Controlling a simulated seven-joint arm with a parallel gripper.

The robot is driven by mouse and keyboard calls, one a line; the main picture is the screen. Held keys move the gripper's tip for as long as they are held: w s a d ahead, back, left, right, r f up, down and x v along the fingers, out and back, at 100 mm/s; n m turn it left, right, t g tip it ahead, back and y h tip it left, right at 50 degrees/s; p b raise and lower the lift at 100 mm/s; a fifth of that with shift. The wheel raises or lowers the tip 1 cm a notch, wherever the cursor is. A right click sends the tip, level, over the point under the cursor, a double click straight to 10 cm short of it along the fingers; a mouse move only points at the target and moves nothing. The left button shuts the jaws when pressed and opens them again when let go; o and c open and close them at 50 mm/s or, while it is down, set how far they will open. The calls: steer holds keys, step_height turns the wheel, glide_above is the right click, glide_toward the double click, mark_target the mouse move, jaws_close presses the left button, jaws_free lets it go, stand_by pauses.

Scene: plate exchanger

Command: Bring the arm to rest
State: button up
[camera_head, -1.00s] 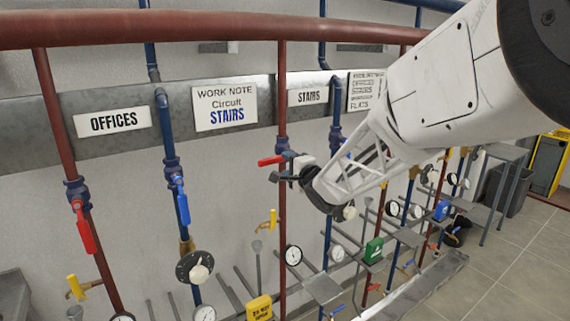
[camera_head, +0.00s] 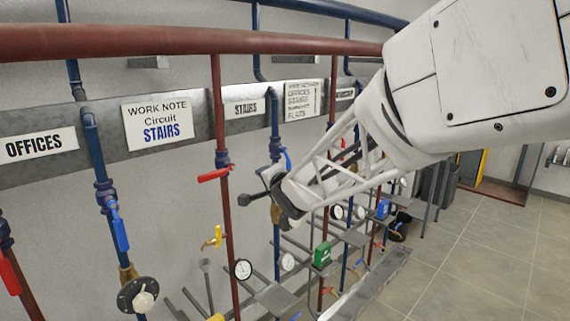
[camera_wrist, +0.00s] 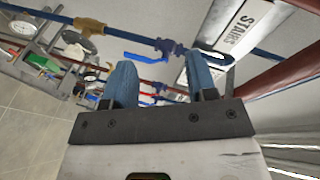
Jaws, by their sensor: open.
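My white arm reaches in from the upper right of the head view. Its gripper (camera_head: 256,187) is in front of the pipe wall, to the right of the red-levered valve (camera_head: 214,174) on the stairs circuit's red pipe. In the wrist view, the two blue-grey fingers of my gripper (camera_wrist: 163,75) stand apart with nothing held between them. Beyond them are a blue lever (camera_wrist: 146,58) on a blue pipe and the tilted STAIRS sign (camera_wrist: 243,25). In the head view the arm hides part of the wall behind it.
Red and blue pipes with valves and gauges (camera_head: 243,269) line the wall. A work note (camera_head: 158,121) reads "Circuit STAIRS". A thick red pipe (camera_head: 180,41) runs across the top. A green tag box (camera_head: 322,255) hangs low. The tiled floor (camera_head: 470,270) at right is clear.

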steer(key=s+d+f+n+g+h, duration=0.3)
steer(key=s+d+h, duration=0.4)
steer(key=s+d, duration=1)
steer(key=s+d+f+n+g, duration=0.1)
steer(key=s+d+g, duration=0.1)
steer(key=s, duration=0.6)
steer(key=s+d+f+n+g, duration=0.2)
steer(key=s+g, duration=0.1)
steer(key=s, duration=0.5)
steer(key=s+d+f+n+g, duration=0.1)
steer(key=s+d+n+g, duration=0.1)
steer(key=s, duration=0.6)
steer(key=shift+s+d+f+g, duration=0.25)
steer(key=shift+s+d+g, duration=0.15)
steer(key=shift+g, duration=0.1)
